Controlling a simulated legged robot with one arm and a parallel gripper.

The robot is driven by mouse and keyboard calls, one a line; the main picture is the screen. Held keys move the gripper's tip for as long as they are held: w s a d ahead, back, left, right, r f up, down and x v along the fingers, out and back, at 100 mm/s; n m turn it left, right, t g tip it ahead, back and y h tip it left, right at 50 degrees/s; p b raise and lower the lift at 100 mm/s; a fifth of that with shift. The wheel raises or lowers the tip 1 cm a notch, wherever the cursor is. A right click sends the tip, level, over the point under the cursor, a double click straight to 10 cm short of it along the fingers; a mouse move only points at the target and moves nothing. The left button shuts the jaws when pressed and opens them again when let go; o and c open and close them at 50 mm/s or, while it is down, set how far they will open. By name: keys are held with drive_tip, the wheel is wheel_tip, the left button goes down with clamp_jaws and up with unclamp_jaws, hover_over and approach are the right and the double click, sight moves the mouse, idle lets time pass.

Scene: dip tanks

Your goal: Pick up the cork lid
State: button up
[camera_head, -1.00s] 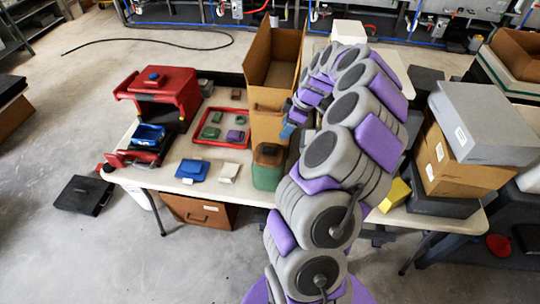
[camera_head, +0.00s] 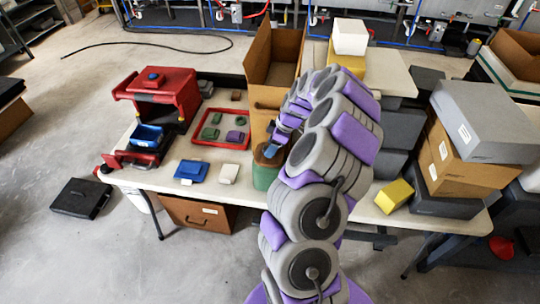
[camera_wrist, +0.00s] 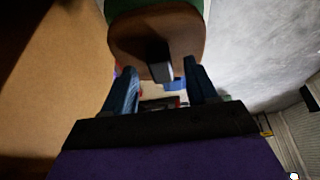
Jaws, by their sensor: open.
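The brown cork lid (camera_head: 262,159) sits on top of the green container (camera_head: 265,178) at the front edge of the table. In the wrist view the lid (camera_wrist: 130,38) has a grey block-shaped handle (camera_wrist: 161,71). My gripper (camera_head: 271,151) is at the lid's top. It is open in the wrist view (camera_wrist: 161,72), with one blue finger on each side of the handle and a gap visible. The green container (camera_wrist: 205,8) shows at the wrist view's top edge. My arm hides the right part of the lid in the head view.
A tall open cardboard box (camera_head: 262,98) stands right behind the container. A red tray (camera_head: 207,141) with several small parts, a white block (camera_head: 229,173) and a blue block (camera_head: 192,170) lie to the left. A yellow block (camera_head: 394,196) lies to the right.

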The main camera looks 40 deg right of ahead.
drive_tip(key=shift+a, duration=0.25)
drive_tip(key=shift+c, duration=0.9)
drive_tip(key=shift+d, duration=0.3)
drive_tip(key=c, duration=0.6)
clamp_jaws()
drive_tip(key=shift+r, duration=0.1)
